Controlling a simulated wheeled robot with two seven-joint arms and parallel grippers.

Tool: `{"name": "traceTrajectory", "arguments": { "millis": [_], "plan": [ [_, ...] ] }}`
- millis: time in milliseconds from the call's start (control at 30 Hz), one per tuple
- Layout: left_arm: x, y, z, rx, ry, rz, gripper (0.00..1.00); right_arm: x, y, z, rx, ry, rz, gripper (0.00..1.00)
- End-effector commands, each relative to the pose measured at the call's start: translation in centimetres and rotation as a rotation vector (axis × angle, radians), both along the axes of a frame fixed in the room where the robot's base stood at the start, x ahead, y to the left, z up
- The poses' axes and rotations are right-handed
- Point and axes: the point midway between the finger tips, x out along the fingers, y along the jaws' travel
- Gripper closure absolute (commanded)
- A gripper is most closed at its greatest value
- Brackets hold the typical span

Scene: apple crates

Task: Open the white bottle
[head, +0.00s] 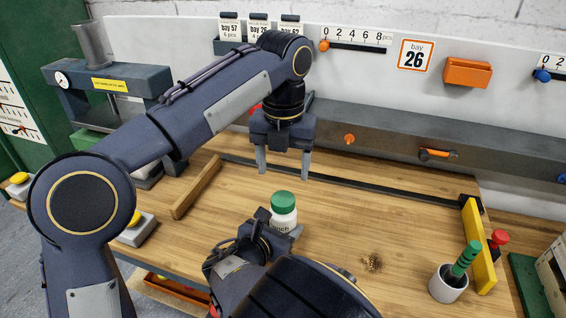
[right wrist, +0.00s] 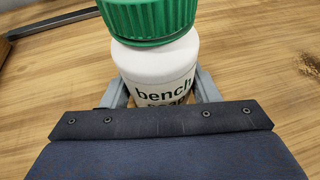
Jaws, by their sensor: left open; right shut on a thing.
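The white bottle (head: 284,217) with a green ribbed cap (head: 283,202) stands on the wooden bench. My right gripper (head: 280,227) is shut around its body from the near side. In the right wrist view the bottle (right wrist: 160,72) shows between the two fingers (right wrist: 163,92), with the label "bench" and a partly hidden second word. The cap (right wrist: 150,18) sits on the bottle, its top cut off by the frame. My left gripper (head: 285,172) is open and empty, pointing down above and behind the bottle, apart from the cap.
A wooden block (head: 197,187) lies left of the bottle. A white cup (head: 448,285) with a green-handled tool and a yellow bar (head: 479,245) stand at the right. A dark rail (head: 350,182) runs behind. Crumbs (head: 372,262) lie right of the bottle; the bench between is mostly clear.

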Motion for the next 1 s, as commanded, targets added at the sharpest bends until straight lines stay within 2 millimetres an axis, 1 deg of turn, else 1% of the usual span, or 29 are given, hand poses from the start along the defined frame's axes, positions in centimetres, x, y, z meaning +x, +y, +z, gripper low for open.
{"name": "traceTrajectory", "arguments": {
  "millis": [133,233,500,633,800,1000],
  "plan": [
    [0.0,0.1,-0.3,0.000,0.000,-0.081,0.34,0.0,0.0,0.0,0.000,0.000,0.001,1.00],
    [0.0,0.1,-1.2,0.001,0.001,-0.092,0.34,0.0,0.0,0.0,0.000,0.000,0.001,1.00],
    [0.0,0.1,-5.4,0.001,0.002,-0.090,0.34,0.0,0.0,0.0,0.000,0.000,0.001,1.00],
    [0.0,0.1,-7.0,0.001,0.001,-0.088,0.34,0.0,0.0,0.0,0.000,0.000,0.000,1.00],
    [0.0,0.0,-7.9,0.000,-0.001,-0.088,0.34,0.0,0.0,0.0,0.000,0.000,0.000,1.00],
    [0.0,0.0,-8.0,0.000,-0.001,-0.087,0.34,0.0,0.0,0.0,0.000,0.000,0.000,1.00]
  ]
}}
